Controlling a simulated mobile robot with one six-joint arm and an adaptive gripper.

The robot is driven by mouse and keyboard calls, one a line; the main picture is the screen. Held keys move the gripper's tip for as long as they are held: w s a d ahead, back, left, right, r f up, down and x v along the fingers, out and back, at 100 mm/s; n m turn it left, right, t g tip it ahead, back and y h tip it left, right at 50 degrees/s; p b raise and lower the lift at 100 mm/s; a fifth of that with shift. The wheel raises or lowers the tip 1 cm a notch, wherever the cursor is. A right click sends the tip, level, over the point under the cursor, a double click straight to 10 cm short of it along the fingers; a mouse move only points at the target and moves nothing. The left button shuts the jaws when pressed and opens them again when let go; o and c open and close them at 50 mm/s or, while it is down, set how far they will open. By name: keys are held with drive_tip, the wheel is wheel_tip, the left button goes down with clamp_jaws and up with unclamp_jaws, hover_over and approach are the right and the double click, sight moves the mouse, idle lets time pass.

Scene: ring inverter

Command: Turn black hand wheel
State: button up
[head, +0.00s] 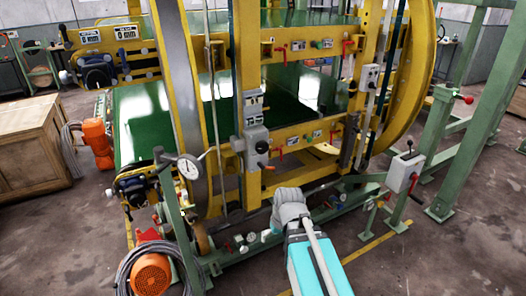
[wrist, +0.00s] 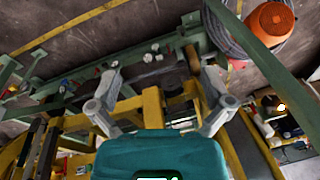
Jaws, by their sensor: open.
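In the head view, a dark, round, wheel-like part (head: 135,190) sits at the lower left of the yellow ring machine. A similar dark round part (head: 98,75) sits higher on the left side. I cannot tell for sure which is the black hand wheel. My gripper (wrist: 155,75) shows in the wrist view with its two grey fingers spread and nothing between them. Behind the fingers are a green beam and small fittings of the machine, apart from the fingers as far as I can tell. In the head view my arm reaches up from the bottom centre; the fingertips are hidden.
The yellow ring frame (head: 240,80) fills the middle. A dial gauge (head: 188,167) on a green post, an orange motor (head: 151,272) and coiled hose stand at the front left. A lever box (head: 404,173) stands at the right. A wooden crate (head: 30,148) is far left. Floor is free front right.

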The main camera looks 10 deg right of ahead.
drive_tip(key=w+a+t+y+b, duration=0.3)
drive_tip(key=w+t+y, duration=0.1)
drive_tip(key=w, duration=0.6)
drive_tip(key=m+t+b, duration=0.5)
drive_tip(key=t+b, duration=0.2)
drive_tip(key=t, duration=0.5)
approach(263, 149)
drive_tip(key=v, duration=0.3)
drive_tip(key=shift+s+d+r, duration=0.15)
drive_tip(key=shift+s+d, duration=0.05)
drive_tip(key=shift+s, duration=0.05)
drive_tip(key=shift+w, duration=0.1)
drive_tip(key=x, duration=1.3)
drive_tip(key=shift+w+a, duration=0.2)
drive_tip(key=shift+w, duration=0.05)
